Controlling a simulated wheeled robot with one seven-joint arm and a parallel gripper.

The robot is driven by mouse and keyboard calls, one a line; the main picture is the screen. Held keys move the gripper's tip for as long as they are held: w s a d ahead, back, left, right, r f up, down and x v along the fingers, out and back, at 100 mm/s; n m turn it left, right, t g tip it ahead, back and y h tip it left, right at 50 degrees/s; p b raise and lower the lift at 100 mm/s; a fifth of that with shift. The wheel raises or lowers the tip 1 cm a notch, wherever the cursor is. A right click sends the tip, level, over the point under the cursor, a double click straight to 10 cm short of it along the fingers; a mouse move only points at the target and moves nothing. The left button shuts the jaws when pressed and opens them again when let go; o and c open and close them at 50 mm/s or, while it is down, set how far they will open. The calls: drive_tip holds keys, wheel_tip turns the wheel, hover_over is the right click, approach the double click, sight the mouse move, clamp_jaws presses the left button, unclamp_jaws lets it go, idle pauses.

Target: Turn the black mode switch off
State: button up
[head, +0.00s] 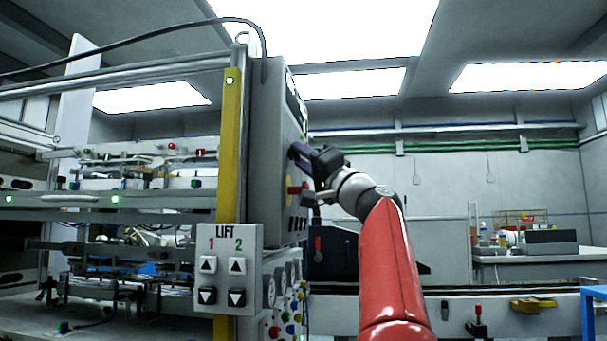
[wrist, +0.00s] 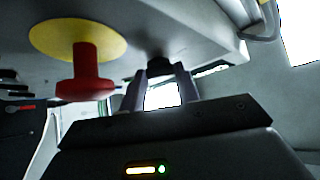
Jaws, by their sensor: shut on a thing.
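The black mode switch (wrist: 159,66) shows in the wrist view as a dark knob on the grey control box, between the tips of my gripper's two fingers. My gripper (wrist: 160,80) is shut on it. In the head view my gripper (head: 303,155) reaches the right-hand face of the grey control box (head: 272,150). There the fingers and wrist hide the switch, and its turned position cannot be made out in either view.
A red emergency button on a yellow disc (wrist: 82,75) sits close to the left of my fingers in the wrist view. A LIFT panel (head: 228,268) with arrow buttons is mounted lower down. A yellow post (head: 231,150) stands left of the box. A workbench (head: 530,262) is at the far right.

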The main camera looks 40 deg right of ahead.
drive_tip(key=shift+w+d+f+n+y, duration=0.1)
drive_tip(key=shift+n+y, duration=0.95)
drive_tip(key=shift+n, duration=0.15)
drive_tip(key=shift+w+d+f+n+y, duration=0.1)
drive_tip(key=shift+n+y, duration=0.95)
drive_tip(key=shift+n, duration=0.15)
drive_tip(key=shift+n+y, duration=0.7)
drive_tip(key=shift+n, duration=0.1)
drive_tip(key=o, duration=1)
drive_tip(key=shift+c, duration=0.2)
drive_tip(key=b+v, duration=0.6)
drive_tip(key=v, duration=0.1)
drive_tip(key=shift+s+f, duration=0.25)
drive_tip(key=shift+s, duration=0.05)
